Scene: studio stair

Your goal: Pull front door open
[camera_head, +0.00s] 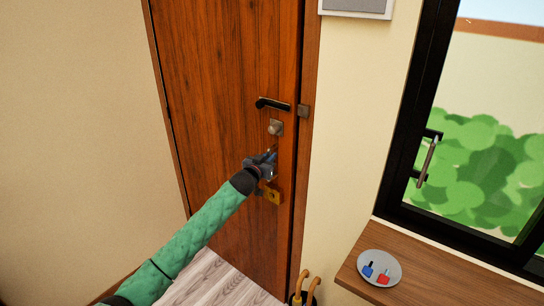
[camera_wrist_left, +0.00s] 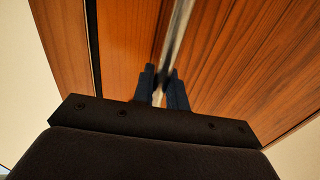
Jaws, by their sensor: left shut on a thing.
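The wooden front door (camera_head: 215,75) fills the middle of the head view; it looks shut or nearly so in its brown frame. A black lever handle (camera_head: 272,104) sits near its right edge, with a square metal lock (camera_head: 275,127) below. My left gripper (camera_head: 268,164) is at the door below the lock. In the left wrist view its dark fingers (camera_wrist_left: 164,90) are on either side of a silver metal bar (camera_wrist_left: 178,35), shut on it. The hand hides part of the bar in the head view. My right gripper is out of view.
A brass fitting (camera_head: 270,195) is low on the door. To the right are a wooden shelf (camera_head: 440,285) with a grey dish (camera_head: 365,270) of keys, a black-framed window (camera_head: 405,125), and cane handles (camera_head: 303,288) below. Bare floor (camera_head: 225,285) shows before the door.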

